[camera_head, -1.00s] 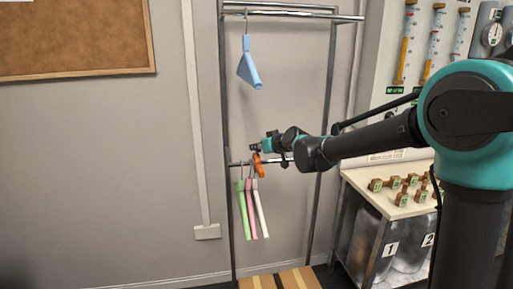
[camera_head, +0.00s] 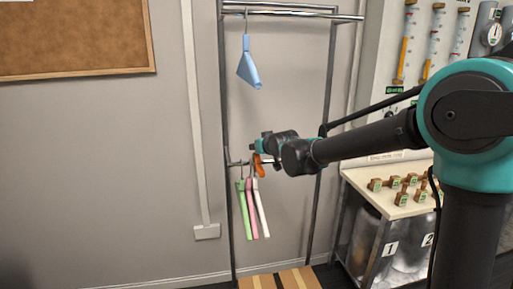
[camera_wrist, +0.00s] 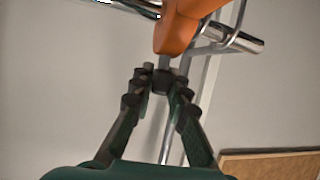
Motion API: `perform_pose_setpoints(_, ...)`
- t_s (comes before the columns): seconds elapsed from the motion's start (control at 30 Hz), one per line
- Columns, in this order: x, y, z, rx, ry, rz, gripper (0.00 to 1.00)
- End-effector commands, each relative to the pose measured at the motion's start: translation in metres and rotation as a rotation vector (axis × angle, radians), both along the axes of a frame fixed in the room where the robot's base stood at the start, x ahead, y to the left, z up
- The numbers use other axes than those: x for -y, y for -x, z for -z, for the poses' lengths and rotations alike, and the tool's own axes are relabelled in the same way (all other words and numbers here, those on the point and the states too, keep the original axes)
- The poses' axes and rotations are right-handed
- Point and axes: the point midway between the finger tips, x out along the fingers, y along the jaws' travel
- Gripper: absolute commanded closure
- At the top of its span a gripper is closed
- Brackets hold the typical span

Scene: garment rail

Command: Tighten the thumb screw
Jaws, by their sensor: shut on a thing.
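An orange clamp body (camera_wrist: 178,30) sits on the metal rail in the wrist view; it shows small in the head view (camera_head: 259,166) on the lower rail. A grey stem of the thumb screw (camera_wrist: 164,62) comes out of its near end. My gripper (camera_wrist: 159,80) is at this stem, with its dark padded fingers closed around the screw's end. The fingers hide most of the screw's head. In the head view my gripper (camera_head: 254,147) is just above the lower rail, and its fingertips are too small to make out.
Green, pink and white hangers (camera_head: 254,210) hang from the lower rail close below my gripper. A blue hanger (camera_head: 249,65) hangs from the top rail (camera_head: 290,11). A bench (camera_head: 375,200) with several small brown pieces stands at the right.

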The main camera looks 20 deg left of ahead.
Motion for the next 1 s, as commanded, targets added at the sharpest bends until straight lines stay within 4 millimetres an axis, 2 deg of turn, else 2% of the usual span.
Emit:
perform_pose_setpoints(0.53,-0.0008,0.0016,0.0004,0.003,0.000,0.165,1.00)
perform_pose_setpoints(0.97,-0.0012,0.0003,-0.0025,0.008,-0.008,0.181,1.00)
perform_pose_setpoints(1.0,-0.0012,0.0003,-0.0026,0.008,-0.008,0.181,0.81)
